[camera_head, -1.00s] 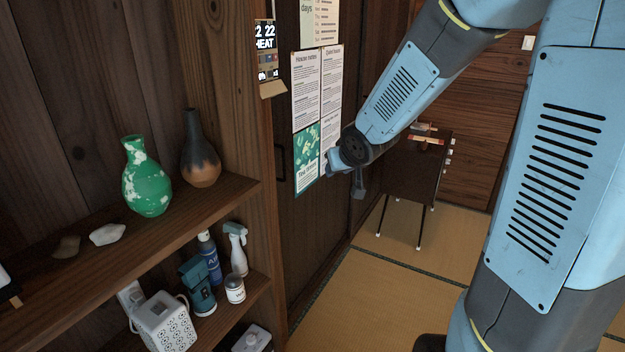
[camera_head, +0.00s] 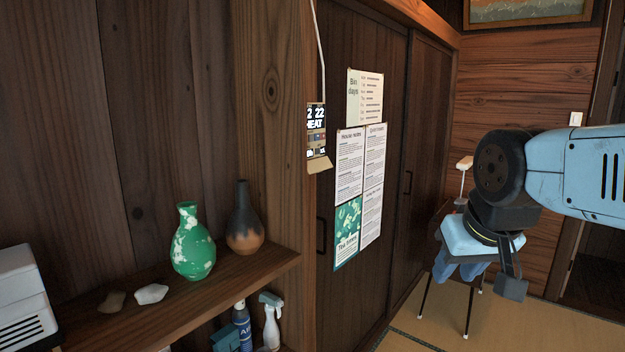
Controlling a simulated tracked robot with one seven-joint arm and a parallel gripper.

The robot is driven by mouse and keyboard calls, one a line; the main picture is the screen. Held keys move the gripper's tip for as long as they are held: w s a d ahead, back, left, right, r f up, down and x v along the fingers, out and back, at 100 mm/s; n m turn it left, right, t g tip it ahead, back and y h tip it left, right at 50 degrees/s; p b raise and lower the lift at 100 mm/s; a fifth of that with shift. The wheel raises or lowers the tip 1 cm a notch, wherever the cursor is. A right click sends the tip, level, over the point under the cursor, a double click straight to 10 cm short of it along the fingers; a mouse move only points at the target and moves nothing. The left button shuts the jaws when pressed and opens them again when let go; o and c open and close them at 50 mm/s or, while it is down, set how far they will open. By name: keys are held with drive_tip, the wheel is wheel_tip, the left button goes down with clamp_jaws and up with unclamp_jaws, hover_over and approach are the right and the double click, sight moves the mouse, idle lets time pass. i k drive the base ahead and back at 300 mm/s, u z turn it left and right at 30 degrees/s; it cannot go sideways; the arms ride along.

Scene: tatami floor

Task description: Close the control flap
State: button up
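The control panel (camera_head: 315,128) is on the wooden post, with a lit display reading "22" and "HEAT" and small buttons below. Its tan control flap (camera_head: 319,165) sticks out from the panel's bottom edge and looks open. My gripper (camera_head: 472,272) is at the right, well apart from the panel, in front of the far corner.
A wooden shelf (camera_head: 225,284) at lower left holds a green vase (camera_head: 192,245), a dark vase (camera_head: 244,222) and stones. Paper notices (camera_head: 350,165) hang on the dark door right of the panel. A small table stands behind my gripper. The space before the door is clear.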

sight(318, 165)
drive_tip(key=u, duration=0.6)
drive_tip(key=k, duration=0.6)
drive_tip(key=z, duration=0.7)
